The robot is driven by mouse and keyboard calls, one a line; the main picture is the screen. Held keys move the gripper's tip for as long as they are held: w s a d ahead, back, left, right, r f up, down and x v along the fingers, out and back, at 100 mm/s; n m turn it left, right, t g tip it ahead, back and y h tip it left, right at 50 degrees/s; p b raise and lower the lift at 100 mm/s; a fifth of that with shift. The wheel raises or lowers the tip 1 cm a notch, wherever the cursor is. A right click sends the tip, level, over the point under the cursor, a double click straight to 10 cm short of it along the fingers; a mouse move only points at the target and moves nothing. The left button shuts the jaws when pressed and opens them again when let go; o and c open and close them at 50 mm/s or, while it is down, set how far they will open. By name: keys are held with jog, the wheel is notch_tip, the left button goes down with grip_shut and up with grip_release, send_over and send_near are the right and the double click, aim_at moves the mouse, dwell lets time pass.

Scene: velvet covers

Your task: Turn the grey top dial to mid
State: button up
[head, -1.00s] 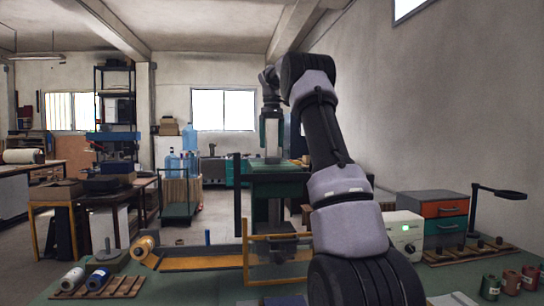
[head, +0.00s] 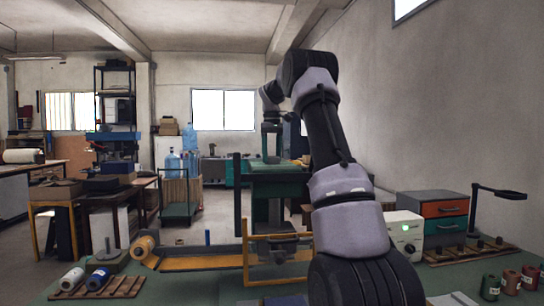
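A white box (head: 404,232) with a lit green spot on its front stands on the green table, right of my arm. My arm hides the box's left side. My gripper (head: 272,158) hangs down from the far end of my arm, left of the box and well apart from it. Its fingers are too small and dark to tell whether they are open.
A grey cabinet (head: 420,203) with orange and teal drawers stands behind the box, near a black ring stand (head: 497,191). A wooden rack (head: 470,251) with dark pegs lies to the right. A yellow frame (head: 247,262) stands left of my arm. Spools and small cans sit along the table.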

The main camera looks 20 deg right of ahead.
jog(key=shift+m, duration=0.3)
jog(key=m, duration=0.8)
jog(key=shift+d+m, duration=0.1)
jog(key=shift+m, duration=0.3)
jog(key=m, duration=0.4)
jog(key=shift+m, duration=0.3)
jog(key=shift+s+m, duration=0.1)
jog(key=shift+m, duration=1.8)
jog(key=o, duration=1.3)
